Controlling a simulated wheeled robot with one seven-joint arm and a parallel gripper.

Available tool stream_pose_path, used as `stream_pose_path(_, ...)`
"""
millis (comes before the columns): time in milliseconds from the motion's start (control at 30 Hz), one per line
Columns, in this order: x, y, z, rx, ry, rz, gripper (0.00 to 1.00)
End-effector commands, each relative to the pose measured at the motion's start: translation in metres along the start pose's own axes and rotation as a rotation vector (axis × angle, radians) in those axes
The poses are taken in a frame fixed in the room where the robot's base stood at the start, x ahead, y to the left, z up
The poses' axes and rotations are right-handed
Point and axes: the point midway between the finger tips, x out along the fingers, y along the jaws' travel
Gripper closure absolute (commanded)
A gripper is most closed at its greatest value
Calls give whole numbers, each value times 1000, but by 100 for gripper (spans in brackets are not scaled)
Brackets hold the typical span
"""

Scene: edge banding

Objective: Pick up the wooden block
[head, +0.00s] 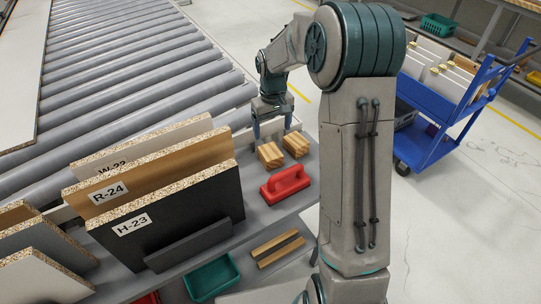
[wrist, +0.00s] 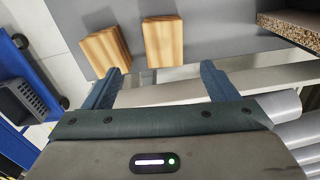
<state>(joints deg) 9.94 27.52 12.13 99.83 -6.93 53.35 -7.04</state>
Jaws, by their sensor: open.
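Two light wooden blocks with striped grain lie side by side on the grey shelf (head: 303,170). The left block (head: 270,155) and the right block (head: 295,144) in the head view are a small gap apart. My gripper (head: 272,130) is open and empty, just behind and above them. In the wrist view my gripper (wrist: 161,72) has its fingers spread wide. One block (wrist: 163,42) lies ahead of the gap between the fingertips. The other block (wrist: 105,51) sits tilted, ahead of the left finger. No contact with either block shows.
A red-handled tool (head: 286,185) lies in front of the blocks. Upright panels (head: 175,215), labelled H-23 and R-24, stand to the left. A teal bin (head: 212,277) and wooden strips (head: 278,248) are nearer. A roller conveyor (head: 150,75) runs behind; a blue cart (head: 437,105) stands right.

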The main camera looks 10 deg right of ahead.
Motion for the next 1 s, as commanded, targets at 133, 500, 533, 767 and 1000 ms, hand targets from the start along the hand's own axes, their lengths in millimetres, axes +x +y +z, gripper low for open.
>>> stream_pose_path(133,32,-1,1,0,-5,-2,20)
stream_pose_path(500,67,-2,1,0,-3,0,20)
stream_pose_path(533,71,-3,1,0,-4,-1,20)
stream_pose_path(767,103,-6,0,0,-3,-1,20)
stream_pose_path(1000,111,-6,-1,0,0,0,20)
